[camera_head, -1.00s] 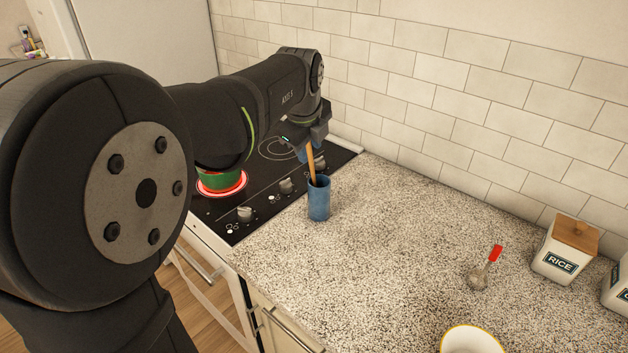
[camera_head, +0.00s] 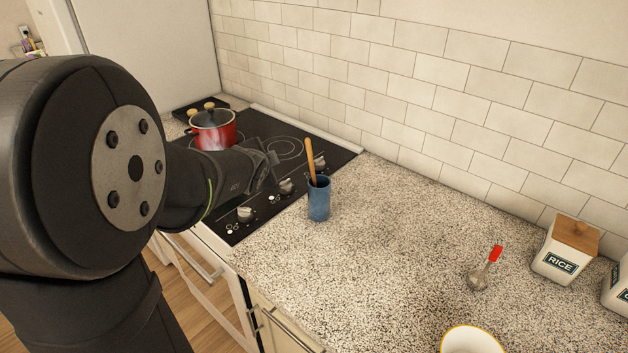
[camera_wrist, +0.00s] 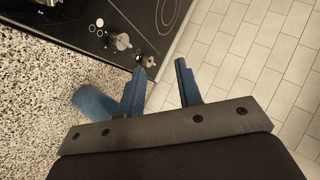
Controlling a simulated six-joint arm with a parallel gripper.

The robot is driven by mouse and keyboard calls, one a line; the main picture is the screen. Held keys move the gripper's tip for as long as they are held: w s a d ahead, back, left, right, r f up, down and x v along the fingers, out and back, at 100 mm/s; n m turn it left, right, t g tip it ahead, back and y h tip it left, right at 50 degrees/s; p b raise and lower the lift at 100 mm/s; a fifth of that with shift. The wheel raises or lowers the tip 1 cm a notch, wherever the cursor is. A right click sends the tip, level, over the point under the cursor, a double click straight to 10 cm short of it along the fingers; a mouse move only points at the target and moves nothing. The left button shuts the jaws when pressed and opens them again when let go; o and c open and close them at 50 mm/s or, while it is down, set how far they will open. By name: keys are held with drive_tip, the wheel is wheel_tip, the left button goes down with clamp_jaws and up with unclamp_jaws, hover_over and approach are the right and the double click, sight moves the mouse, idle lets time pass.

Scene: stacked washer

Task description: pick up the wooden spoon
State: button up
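The wooden spoon (camera_head: 310,158) leans in a blue cup (camera_head: 319,200) on the speckled counter. Its handle sticks up above the rim, and its lower part is hidden inside the cup. My gripper (camera_head: 268,168) is left of the spoon at about handle height, apart from it in the head view. In the wrist view my gripper (camera_wrist: 162,68) is open, with nothing between its two fingers. The blue cup (camera_wrist: 90,103) shows there at the left, partly behind a finger. I cannot make out the spoon in the wrist view.
A red pot (camera_head: 212,128) stands on the black stove (camera_head: 240,222) behind my arm. A ladle with a red handle (camera_head: 488,266), a rice canister (camera_head: 566,250) and a yellow-rimmed bowl (camera_head: 470,340) are on the right. The counter (camera_head: 400,240) between is clear.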

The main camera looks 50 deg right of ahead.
drive_tip(key=s+a+f+n+h, duration=0.2)
drive_tip(key=s+a+n+h, duration=0.15)
drive_tip(key=n, duration=0.25)
drive_tip(key=n+g+h, duration=0.4)
drive_tip(key=h, duration=0.1)
approach(310, 164)
drive_tip(key=d, duration=0.3)
drive_tip(key=w+d, duration=0.1)
drive_tip(key=d, duration=0.3)
drive_tip(key=w+d, duration=0.1)
drive_tip(key=d, duration=0.2)
drive_tip(key=shift+d, duration=0.2)
clamp_jaws()
